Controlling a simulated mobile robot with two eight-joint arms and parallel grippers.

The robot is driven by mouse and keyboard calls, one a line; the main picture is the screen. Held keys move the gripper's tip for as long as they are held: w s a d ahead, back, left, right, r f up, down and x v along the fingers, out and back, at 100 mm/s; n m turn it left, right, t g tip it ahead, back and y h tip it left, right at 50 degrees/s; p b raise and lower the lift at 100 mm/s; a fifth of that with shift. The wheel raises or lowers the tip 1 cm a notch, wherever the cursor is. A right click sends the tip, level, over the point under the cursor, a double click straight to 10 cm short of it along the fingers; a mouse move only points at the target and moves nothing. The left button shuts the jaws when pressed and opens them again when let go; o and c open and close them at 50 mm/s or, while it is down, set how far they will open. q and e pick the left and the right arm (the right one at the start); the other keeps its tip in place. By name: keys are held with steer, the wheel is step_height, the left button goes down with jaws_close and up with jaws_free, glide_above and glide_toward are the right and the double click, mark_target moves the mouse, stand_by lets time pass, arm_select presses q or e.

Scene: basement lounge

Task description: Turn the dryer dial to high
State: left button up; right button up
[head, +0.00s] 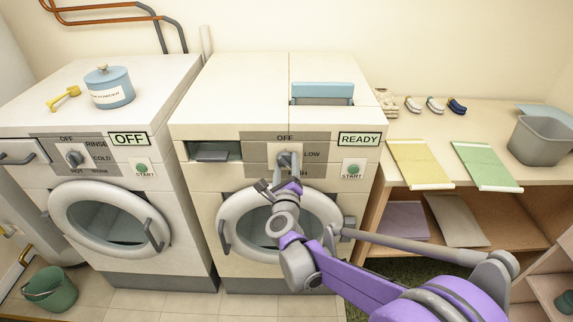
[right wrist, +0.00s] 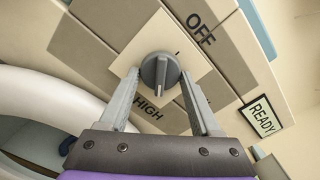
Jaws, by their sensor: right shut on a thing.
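The dryer (head: 230,120) is the machine in the middle of the head view, with a display reading READY (head: 359,139). Its grey round dial (right wrist: 160,72) sits on a panel with OFF above, LOW to the right and HIGH below; in the head view the dial (head: 286,158) is partly behind my gripper. My right gripper (head: 287,167) is at the dial from below and shut on it, one finger on each side in the right wrist view. My left gripper is not in view.
A washer (head: 130,75) with an OFF display stands left, with a blue tin (head: 110,92) and yellow scoop (head: 63,98) on top. The dryer's start button (head: 352,168) is right of the dial. Wooden shelving (head: 430,120) with folded cloths and a grey bin (head: 540,140) stands right.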

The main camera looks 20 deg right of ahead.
steer(key=shift+a+m+p, duration=0.1)
steer(key=shift+m+p, duration=0.2)
steer(key=shift+m, duration=1.6)
steer(key=o, duration=1.3)
steer(key=shift+o, duration=0.2)
steer(key=v, duration=1)
steer(key=shift+s, duration=0.4)
steer(key=shift+a, duration=0.1)
